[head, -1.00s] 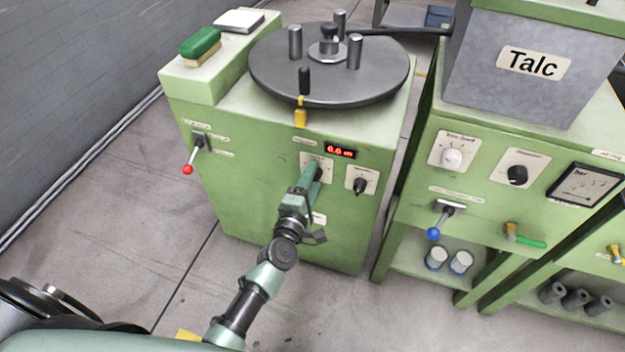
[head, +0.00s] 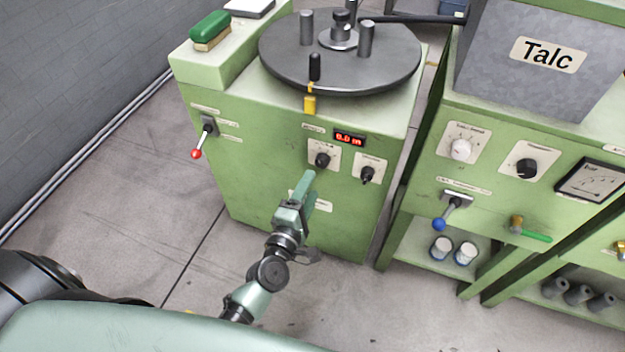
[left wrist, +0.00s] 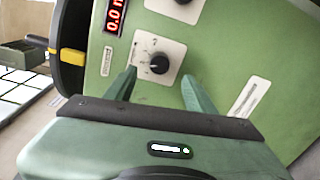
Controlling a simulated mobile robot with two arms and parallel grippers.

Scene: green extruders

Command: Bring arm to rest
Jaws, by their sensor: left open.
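My left gripper (head: 306,190) is in front of the green coiler cabinet (head: 262,165), below a black knob (head: 322,160) on a pale plate. In the left wrist view my left gripper (left wrist: 158,88) has its two green fingers spread apart with nothing between them. A black knob (left wrist: 159,63) on the panel shows beyond the fingers and looks clear of them. A second black knob (head: 367,174) sits to the right. The red display (head: 349,138) above them appears to read 0.0 m. My right gripper is not in view.
A dark round turntable (head: 290,72) with pegs tops the cabinet. A red-tipped lever (head: 197,153) is at its left. The Talc hopper machine (head: 545,95) with a blue-tipped lever (head: 440,223) stands to the right. Grey floor (head: 120,215) is clear at left.

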